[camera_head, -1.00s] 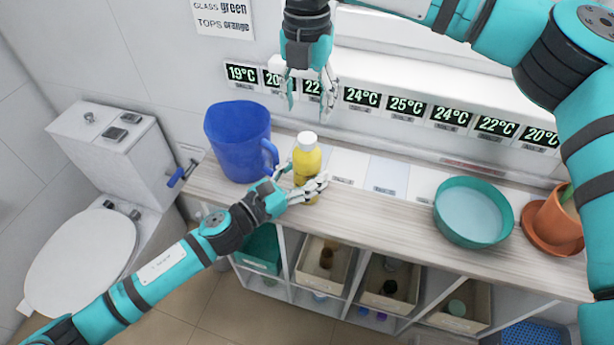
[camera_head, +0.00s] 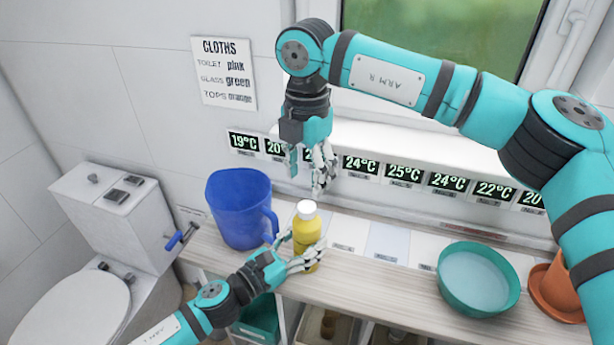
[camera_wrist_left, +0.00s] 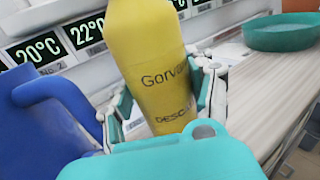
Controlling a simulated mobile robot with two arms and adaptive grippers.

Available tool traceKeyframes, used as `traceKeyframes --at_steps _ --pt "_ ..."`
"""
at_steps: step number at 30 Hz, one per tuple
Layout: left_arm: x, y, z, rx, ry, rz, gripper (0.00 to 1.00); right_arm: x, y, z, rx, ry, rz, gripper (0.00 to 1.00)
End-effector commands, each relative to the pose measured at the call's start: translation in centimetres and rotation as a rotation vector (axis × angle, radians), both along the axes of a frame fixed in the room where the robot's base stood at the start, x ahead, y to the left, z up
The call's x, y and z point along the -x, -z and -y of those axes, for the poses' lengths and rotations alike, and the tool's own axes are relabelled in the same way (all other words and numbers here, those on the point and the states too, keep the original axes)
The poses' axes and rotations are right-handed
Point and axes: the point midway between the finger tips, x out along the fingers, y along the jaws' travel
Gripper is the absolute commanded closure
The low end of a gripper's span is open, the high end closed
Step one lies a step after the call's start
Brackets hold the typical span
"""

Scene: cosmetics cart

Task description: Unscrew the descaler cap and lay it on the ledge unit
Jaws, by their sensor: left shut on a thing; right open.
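The descaler is a yellow bottle (camera_head: 306,236) with a white cap (camera_head: 306,209) on top, upright on the wood-topped ledge unit (camera_head: 365,284). My left gripper (camera_head: 302,258) is shut around the bottle's body from the front left. The left wrist view shows the yellow bottle (camera_wrist_left: 152,60) between its fingers, with dark lettering on its front; the cap is out of that view. My right gripper (camera_head: 307,184) points down, open and empty, just above the cap and apart from it.
A blue jug (camera_head: 238,208) stands close left of the bottle. A green bowl (camera_head: 478,278) and a terracotta pot (camera_head: 560,285) stand at the right. Temperature displays (camera_head: 405,172) line the wall behind. Pale panels (camera_head: 386,241) lie on the top between bottle and bowl.

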Motion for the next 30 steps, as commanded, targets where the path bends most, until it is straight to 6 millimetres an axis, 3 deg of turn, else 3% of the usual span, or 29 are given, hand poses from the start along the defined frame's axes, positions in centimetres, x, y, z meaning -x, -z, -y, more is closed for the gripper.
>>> traceKeyframes --at_steps 15,26,30 --pt "0.0 0.0 0.0 -0.001 -0.001 0.001 1.00 0.0 7.0 0.1 0.001 0.006 -0.002 0.48" --pt "0.0 0.0 0.0 -0.001 -0.001 0.001 1.00 0.0 7.7 0.0 0.000 0.006 -0.001 0.48" --pt "0.0 0.0 0.0 -0.001 -0.001 0.001 1.00 0.0 7.7 0.0 0.000 0.005 -0.001 0.62"
